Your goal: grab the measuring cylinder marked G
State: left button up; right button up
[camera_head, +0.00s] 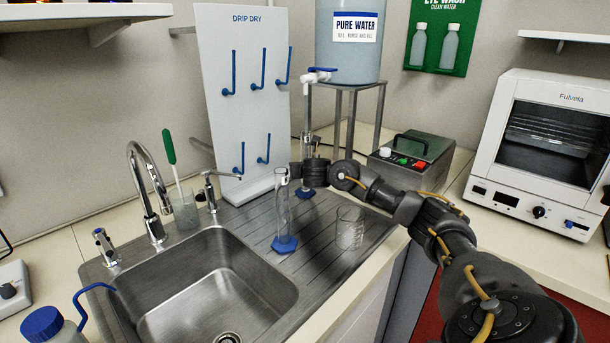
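A clear measuring cylinder (283,212) with a blue base stands upright on the ridged drainboard (335,262) beside the sink. A second cylinder (307,143) with a blue base stands behind it and is partly hidden by my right gripper. I cannot read a letter G on either one. My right gripper (294,172) reaches in from the right, at the height of the front cylinder's rim and just right of it. Its fingers are too small and dark to tell their opening or any contact. My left gripper is not in view.
A glass beaker (349,228) stands right of the front cylinder, below my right arm. A drip-dry rack (242,90) with blue pegs and a pure-water tank (349,45) stand behind. The steel sink (205,290) and faucet (147,190) lie left.

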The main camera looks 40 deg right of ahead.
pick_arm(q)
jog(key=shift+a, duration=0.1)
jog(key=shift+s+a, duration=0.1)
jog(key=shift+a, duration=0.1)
pick_arm(e)
jog(key=c, duration=1.2)
jog(key=shift+o, duration=0.2)
jog(key=shift+r, duration=0.2)
jog(key=s+a+r+p, duration=0.1)
jog(key=r, duration=0.2)
jog(key=s+r+p, duration=0.1)
jog(key=r, duration=0.2)
jog(key=s+a+r+p, duration=0.1)
jog(key=s+r, duration=0.1)
jog(key=r, duration=0.1)
jog(key=shift+a, duration=0.35)
jog(key=p+v, duration=0.3)
jog(key=v, duration=0.1)
jog(key=shift+d+r, duration=0.1)
jog(key=shift+r, duration=0.05)
pick_arm(q)
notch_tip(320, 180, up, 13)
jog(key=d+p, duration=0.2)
jog(key=p, duration=0.5)
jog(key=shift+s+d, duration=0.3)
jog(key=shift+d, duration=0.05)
pick_arm(e)
send_near(306, 146)
jog(key=shift+v, duration=0.9)
